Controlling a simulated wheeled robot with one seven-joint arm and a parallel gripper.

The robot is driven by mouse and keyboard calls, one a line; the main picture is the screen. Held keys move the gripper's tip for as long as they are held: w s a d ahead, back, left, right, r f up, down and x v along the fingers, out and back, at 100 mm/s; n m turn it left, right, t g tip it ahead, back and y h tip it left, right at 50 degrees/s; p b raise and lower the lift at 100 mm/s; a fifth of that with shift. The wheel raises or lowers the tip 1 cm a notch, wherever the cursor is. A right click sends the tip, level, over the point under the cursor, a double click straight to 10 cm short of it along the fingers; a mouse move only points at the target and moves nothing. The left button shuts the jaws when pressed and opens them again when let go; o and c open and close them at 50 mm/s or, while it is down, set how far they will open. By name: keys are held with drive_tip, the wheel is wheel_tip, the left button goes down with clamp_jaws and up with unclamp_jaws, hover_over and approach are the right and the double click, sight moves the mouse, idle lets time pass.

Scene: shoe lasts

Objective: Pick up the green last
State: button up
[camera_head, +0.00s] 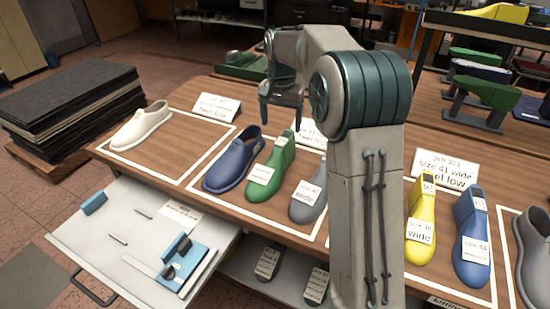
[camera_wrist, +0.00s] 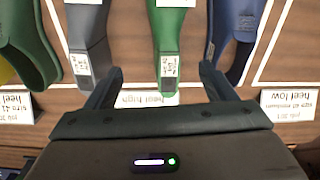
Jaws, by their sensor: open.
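Yellow (camera_head: 421,224) and blue (camera_head: 471,238) lasts stand right of my arm. Label cards (camera_head: 216,107) stand behind the lasts. An open drawer (camera_head: 130,215) holds tools.

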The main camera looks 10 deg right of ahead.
sight(279, 143)
drive_tip(key=w, duration=0.1)
drive_tip(key=w+f, duration=0.1)
drive_tip(key=w, duration=0.1)
drive_tip(key=shift+f+m, duration=0.15)
drive_tip(key=shift+m, duration=0.25)
drive_tip(key=shift+w+d+f, duration=0.1)
drive_tip(key=shift+w+f, duration=0.1)
drive_tip(key=shift+w, duration=0.15)
drive_tip(key=shift+w+f, duration=0.1)
drive_tip(key=shift+f, duration=0.25)
wheel_tip(279, 143, down, 8)
drive_tip(key=shift+r+p, duration=0.15)
drive_tip(key=shift+p, duration=0.2)
drive_tip(key=shift+d+f+p, duration=0.15)
drive_tip(key=shift+f+p, duration=0.15)
drive_tip(key=shift+f, duration=1.1)
drive_tip(key=shift+d+f+p, duration=0.15)
drive_tip(key=shift+f+p, duration=0.15)
drive_tip(key=shift+f, duration=1.05)
drive_tip(key=shift+r, duration=0.1)
drive_tip(key=c, duration=1.5)
drive_tip(key=shift+c, duration=0.2)
